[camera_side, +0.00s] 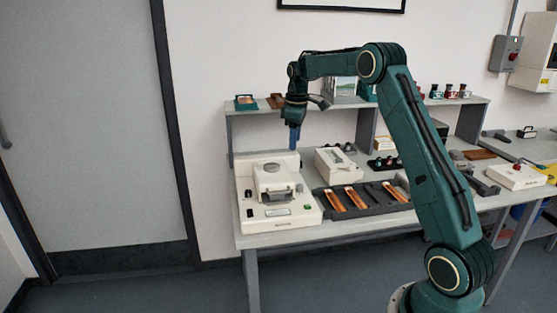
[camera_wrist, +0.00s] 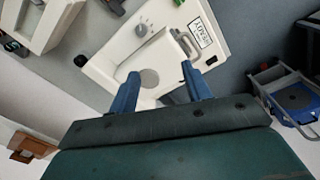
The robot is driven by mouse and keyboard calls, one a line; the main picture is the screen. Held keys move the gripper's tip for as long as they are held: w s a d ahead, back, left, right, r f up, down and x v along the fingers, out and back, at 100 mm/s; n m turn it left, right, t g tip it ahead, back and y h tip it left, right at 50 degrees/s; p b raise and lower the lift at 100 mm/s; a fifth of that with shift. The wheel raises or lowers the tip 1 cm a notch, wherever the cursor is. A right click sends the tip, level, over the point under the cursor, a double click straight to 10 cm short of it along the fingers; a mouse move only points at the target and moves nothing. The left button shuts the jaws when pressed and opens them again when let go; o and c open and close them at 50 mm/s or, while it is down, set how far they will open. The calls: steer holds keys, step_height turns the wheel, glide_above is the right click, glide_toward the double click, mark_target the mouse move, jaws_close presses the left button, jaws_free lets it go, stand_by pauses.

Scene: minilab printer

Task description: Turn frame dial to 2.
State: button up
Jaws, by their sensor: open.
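A cream printer unit (camera_side: 250,203) stands at the left end of the bench, with a raised block and a flat front panel. In the wrist view the printer (camera_wrist: 110,62) shows a small grey dial (camera_wrist: 141,29) with marks around it; its number setting is too small to read. A grey round disc (camera_wrist: 149,78) and a label plate (camera_wrist: 200,32) also show on it. My gripper (camera_side: 295,138) hangs above the back of the printer, fingers down and apart from it. In the wrist view its two blue fingers (camera_wrist: 161,84) are spread, with nothing held between them.
A dark tray (camera_side: 370,196) with orange strips lies right of the printer. A cream box (camera_side: 338,168) stands behind the tray. A shelf (camera_side: 345,105) with small items runs along the back wall. The air around my gripper looks clear.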

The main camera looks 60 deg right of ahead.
glide_above(300, 186)
step_height(300, 186, down, 5)
steer(key=shift+w+d+f+n+g, duration=0.1)
steer(key=shift+d+f+n+g, duration=0.1)
steer(key=shift+n+g, duration=0.1)
step_height(300, 186, down, 14)
steer(key=shift+a+r, duration=0.1)
stand_by(0.6)
steer(key=shift+c, duration=0.2)
steer(key=c, duration=1)
